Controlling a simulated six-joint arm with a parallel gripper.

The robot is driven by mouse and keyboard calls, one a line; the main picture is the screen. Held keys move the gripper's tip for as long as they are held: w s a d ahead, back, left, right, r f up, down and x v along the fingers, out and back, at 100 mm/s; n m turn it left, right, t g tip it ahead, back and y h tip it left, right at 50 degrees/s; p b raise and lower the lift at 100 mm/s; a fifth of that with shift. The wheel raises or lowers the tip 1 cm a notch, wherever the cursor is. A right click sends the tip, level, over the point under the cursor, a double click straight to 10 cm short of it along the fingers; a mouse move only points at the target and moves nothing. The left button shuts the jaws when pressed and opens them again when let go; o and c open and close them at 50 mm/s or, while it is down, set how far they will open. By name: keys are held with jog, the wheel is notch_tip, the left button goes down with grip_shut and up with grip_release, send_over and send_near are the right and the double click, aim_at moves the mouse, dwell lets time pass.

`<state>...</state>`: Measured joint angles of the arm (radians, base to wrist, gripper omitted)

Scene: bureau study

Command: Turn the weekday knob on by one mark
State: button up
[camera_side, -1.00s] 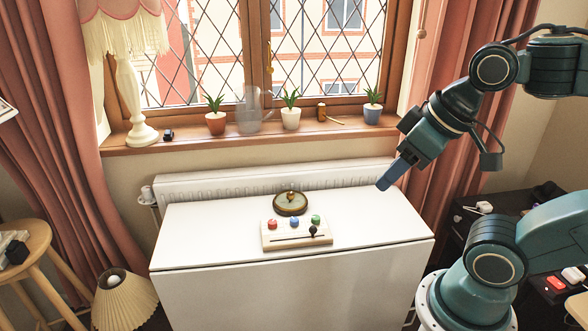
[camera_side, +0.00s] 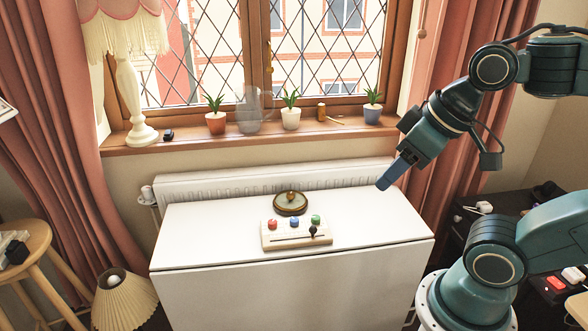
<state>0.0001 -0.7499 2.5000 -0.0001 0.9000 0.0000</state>
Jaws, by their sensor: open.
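The weekday knob appears to be the round dark dial with a brass rim and a raised central knob (camera_side: 291,202). It sits on the white table (camera_side: 200,235), behind the button box; its marks are too small to read. My gripper (camera_side: 383,184) hangs above the right part of the table, up and to the right of the dial and apart from it. It points down and left. Its jaws are open, with nothing seen between them.
A pale box (camera_side: 270,243) with red, blue and green buttons and a black slider lever stands just in front of the dial. A radiator (camera_side: 230,183) runs behind the table. Potted plants stand on the windowsill (camera_side: 180,148). The table is clear to either side.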

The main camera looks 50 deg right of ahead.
jog(key=shift+o, duration=0.2)
dwell(0.6)
jog(key=n+g, duration=0.6)
send_over(272, 221)
notch_tip(272, 221, down, 24)
jog(key=shift+w+d, duration=0.1)
jog(key=shift+d, duration=0.15)
jog(key=shift+a+f, duration=0.15)
jog(key=shift+f, duration=3.3)
jog(key=shift+a+f, duration=0.1)
jog(key=shift+f, duration=3.3)
